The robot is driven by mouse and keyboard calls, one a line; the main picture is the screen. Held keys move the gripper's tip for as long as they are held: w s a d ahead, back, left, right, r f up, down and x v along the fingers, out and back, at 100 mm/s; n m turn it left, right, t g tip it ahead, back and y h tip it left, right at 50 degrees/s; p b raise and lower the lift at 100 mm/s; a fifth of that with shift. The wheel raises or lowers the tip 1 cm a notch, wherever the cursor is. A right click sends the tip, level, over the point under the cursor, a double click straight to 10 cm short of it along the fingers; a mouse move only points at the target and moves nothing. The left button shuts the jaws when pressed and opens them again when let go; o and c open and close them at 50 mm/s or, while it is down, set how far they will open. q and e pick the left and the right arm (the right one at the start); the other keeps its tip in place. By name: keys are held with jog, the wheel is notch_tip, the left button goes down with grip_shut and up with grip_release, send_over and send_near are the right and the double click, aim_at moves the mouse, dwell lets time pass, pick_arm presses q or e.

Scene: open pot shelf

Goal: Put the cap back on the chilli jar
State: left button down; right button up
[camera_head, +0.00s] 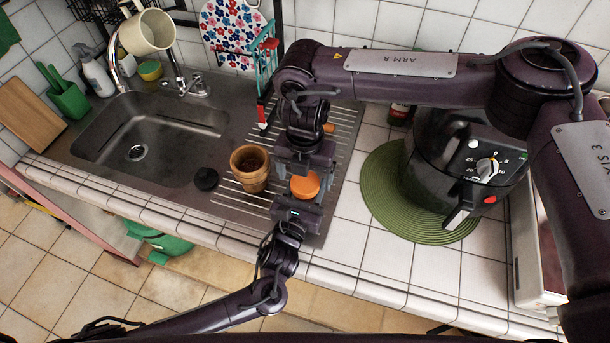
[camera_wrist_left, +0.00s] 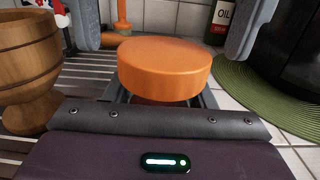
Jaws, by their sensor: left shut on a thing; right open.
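The orange cap (camera_head: 304,187) is level over the end of my left gripper (camera_head: 299,199). In the left wrist view the cap (camera_wrist_left: 165,68) fills the middle, with a narrow dark reddish part of the jar (camera_wrist_left: 160,101) just under it. My left gripper is shut on the jar, which the cap mostly hides. The cap appears to sit on the jar's top; whether it is fully seated I cannot tell. My right gripper (camera_head: 305,174) is over the cap from above. Its fingers are apart, one on each side of the cap, with gaps showing in the wrist view.
A black fryer (camera_head: 455,165) on a green mat (camera_head: 381,190) and an oil bottle (camera_head: 400,113) are right.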

notch_tip(320, 180, up, 11)
dwell(0.3)
jog(key=shift+f, duration=0.1)
pick_arm(q)
jog(key=c, duration=0.5)
grip_release()
jog(key=b+v, duration=0.1)
jog(key=v, duration=0.6)
jog(key=shift+s+a+r, duration=0.1)
jog(key=shift+s, duration=0.25)
pick_arm(e)
jog(key=shift+f, duration=0.7)
